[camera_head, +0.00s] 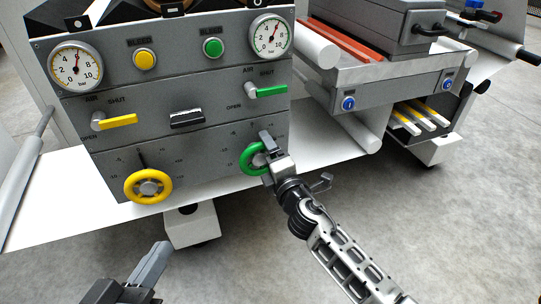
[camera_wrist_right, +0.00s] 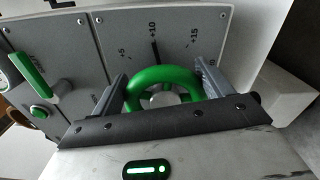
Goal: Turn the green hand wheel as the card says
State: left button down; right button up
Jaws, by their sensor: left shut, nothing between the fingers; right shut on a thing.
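The green hand wheel (camera_head: 247,158) sits low on the right of the grey panel, with a printed scale around it. My right gripper (camera_head: 268,152) is shut on its rim, partly hiding the wheel in the head view. In the right wrist view the green wheel (camera_wrist_right: 165,75) lies between the two fingers (camera_wrist_right: 163,88). A thick black pointer (camera_wrist_right: 155,50) there points close to the +10 mark. My left gripper (camera_head: 152,265) is shut and empty at the bottom left, apart from the panel. I cannot make out a card in these views.
A yellow hand wheel (camera_head: 148,186) is on the panel's left. Above are a yellow lever (camera_head: 118,122), a green lever (camera_head: 268,90), two gauges (camera_head: 76,68) and a black piece (camera_head: 187,118).

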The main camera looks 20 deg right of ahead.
pick_arm(q)
jog(key=shift+r, duration=0.15)
pick_arm(e)
jog(key=shift+a+f, duration=0.1)
jog(key=shift+a, duration=0.1)
jog(key=o, duration=0.7)
pick_arm(q)
jog(key=shift+f, duration=0.2)
